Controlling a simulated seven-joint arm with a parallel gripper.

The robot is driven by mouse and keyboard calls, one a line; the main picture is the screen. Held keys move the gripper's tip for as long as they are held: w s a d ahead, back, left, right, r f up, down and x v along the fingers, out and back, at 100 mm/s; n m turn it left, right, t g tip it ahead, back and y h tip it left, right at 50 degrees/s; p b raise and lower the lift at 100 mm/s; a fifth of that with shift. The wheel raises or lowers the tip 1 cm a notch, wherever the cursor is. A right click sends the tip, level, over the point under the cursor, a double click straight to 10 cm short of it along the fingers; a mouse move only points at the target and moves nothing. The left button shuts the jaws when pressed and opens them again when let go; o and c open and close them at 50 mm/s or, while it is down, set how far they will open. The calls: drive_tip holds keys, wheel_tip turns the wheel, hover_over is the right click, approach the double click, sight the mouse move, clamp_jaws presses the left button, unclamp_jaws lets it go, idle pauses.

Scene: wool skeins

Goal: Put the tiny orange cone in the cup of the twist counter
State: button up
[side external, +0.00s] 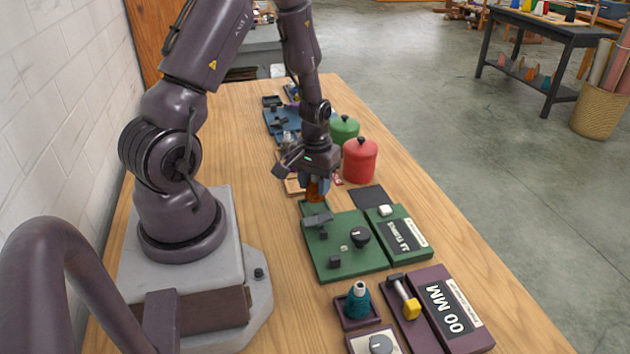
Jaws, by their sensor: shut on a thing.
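My gripper (314,182) points down over the middle of the table, shut on a small orange cone (315,190). The fingers partly cover the cone. Just below and in front is a green device (345,262) with a black knob, small dark blocks and a panel with lettering that looks like "TURNS"; it appears to be the twist counter. A small raised green part (312,208) at its far left corner lies close under the cone and may be the cup. I cannot tell whether the cone is above it or inside it.
A red lidded canister (360,160) and a green one (344,129) stand close behind my gripper on the right. A teal cone (358,302) sits in a purple tray nearer the camera, beside a purple device (455,312) marked "00 MM". The table's right strip is clear.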

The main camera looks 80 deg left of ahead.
drive_tip(key=shift+f, duration=0.2)
drive_tip(key=shift+f, duration=0.65)
drive_tip(key=shift+f, duration=0.55)
idle(1.1)
drive_tip(key=o, duration=1.4)
drive_tip(key=shift+r, duration=0.1)
drive_tip(key=shift+r, duration=3.7)
